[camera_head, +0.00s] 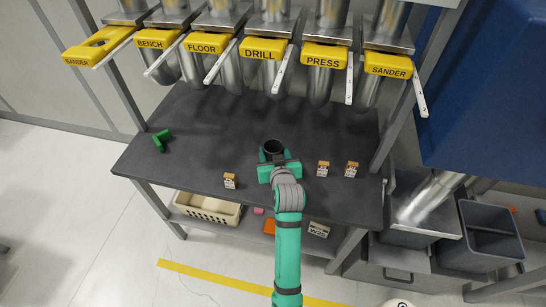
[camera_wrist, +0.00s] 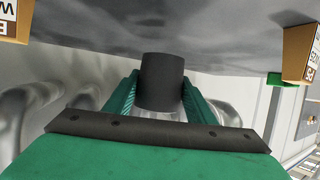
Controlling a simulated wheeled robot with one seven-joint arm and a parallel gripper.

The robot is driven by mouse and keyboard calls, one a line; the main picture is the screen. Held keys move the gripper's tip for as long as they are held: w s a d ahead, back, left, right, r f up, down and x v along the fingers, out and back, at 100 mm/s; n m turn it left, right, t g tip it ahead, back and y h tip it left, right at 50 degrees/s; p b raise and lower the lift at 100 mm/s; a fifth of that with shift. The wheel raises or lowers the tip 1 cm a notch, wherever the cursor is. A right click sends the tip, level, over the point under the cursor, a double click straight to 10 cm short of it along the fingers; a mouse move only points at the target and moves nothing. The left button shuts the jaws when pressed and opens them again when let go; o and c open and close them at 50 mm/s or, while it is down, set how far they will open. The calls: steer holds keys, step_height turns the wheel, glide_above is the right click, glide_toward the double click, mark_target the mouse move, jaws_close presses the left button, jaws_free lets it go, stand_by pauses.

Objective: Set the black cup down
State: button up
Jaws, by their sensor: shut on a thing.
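The black cup (camera_head: 273,147) is over the dark tabletop (camera_head: 210,130), near the middle, with its open mouth facing up in the head view. My gripper (camera_head: 273,158) is green and shut on the cup, reaching from the front edge. In the wrist view the cup (camera_wrist: 161,82) sits between the two green fingers of my gripper (camera_wrist: 160,100). The tabletop (camera_wrist: 200,25) fills the top of that view. I cannot tell whether the cup's base touches the tabletop.
Small brown-and-white boxes stand left (camera_head: 230,181) and right (camera_head: 323,169) of my gripper, with another farther right (camera_head: 351,169). A green piece (camera_head: 161,140) lies at the left. Yellow-labelled gates (camera_head: 260,50) and ducts hang above the back. Tabletop between these is clear.

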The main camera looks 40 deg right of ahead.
steer(key=shift+w+d+f, duration=0.35)
steer(key=shift+w+f, duration=0.15)
steer(key=shift+f, duration=0.25)
steer(key=shift+w+f, duration=0.1)
steer(key=shift+f, duration=1.45)
steer(key=shift+f, duration=0.1)
steer(key=shift+f, duration=0.1)
steer(key=o, duration=1)
steer(key=shift+o, duration=0.2)
steer(key=shift+s+a+r, duration=0.1)
steer(key=shift+s+r, duration=0.15)
steer(key=v, duration=1.1)
steer(key=shift+s+a+r, duration=0.15)
steer(key=shift+s+r, duration=0.05)
